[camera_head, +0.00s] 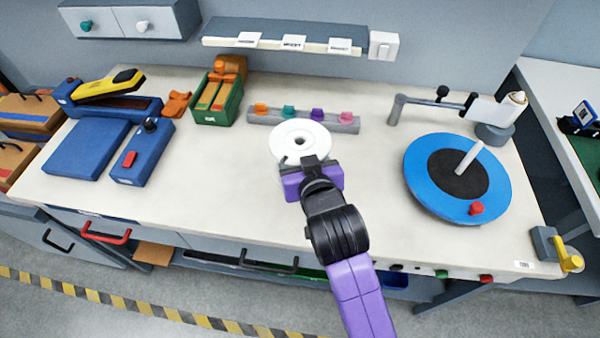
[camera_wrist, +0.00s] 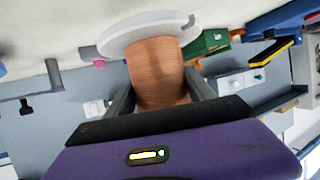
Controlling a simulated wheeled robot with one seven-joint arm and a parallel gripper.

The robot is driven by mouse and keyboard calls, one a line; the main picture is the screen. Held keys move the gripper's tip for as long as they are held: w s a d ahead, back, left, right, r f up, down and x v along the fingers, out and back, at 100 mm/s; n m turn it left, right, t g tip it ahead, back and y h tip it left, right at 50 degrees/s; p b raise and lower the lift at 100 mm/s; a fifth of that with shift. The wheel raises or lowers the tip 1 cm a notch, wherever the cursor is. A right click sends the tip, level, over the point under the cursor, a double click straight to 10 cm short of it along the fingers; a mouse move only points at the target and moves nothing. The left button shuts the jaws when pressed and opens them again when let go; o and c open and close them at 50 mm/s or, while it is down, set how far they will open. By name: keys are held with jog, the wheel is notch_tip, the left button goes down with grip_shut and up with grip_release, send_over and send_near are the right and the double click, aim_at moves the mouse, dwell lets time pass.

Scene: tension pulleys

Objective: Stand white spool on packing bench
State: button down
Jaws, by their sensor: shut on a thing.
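The white spool (camera_head: 299,138) is over the middle of the pale-topped bench (camera_head: 225,172). Its round white flange with a centre hole faces up in the head view. In the wrist view, copper-coloured winding (camera_wrist: 158,72) shows between the fingers, with a white flange (camera_wrist: 150,32) at one end. My purple gripper (camera_head: 310,172) is shut on the spool, and its dark fingers (camera_wrist: 160,90) lie on both sides of the winding. The spool looks about upright. The gripper hides its near side and I cannot tell whether it touches the bench.
A strip with coloured knobs (camera_head: 335,124) lies just behind the spool. A blue turntable (camera_head: 425,170) with a white post stands right. A green box (camera_head: 222,112), blue tray (camera_head: 88,147) and stapler-like tool (camera_head: 105,90) stand left. Bare bench lies left of the spool.

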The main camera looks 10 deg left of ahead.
jog(key=shift+f, duration=3.55)
jog(key=shift+c, duration=1.8)
grip_release()
jog(key=shift+f, duration=0.25)
jog(key=shift+s+r, duration=0.1)
jog(key=shift+r, duration=0.05)
jog(key=v, duration=1.1)
jog(key=shift+s+r+b, duration=0.2)
jog(key=shift+s+b, duration=0.1)
jog(key=shift+s, duration=0.05)
jog(key=shift+d, duration=0.2)
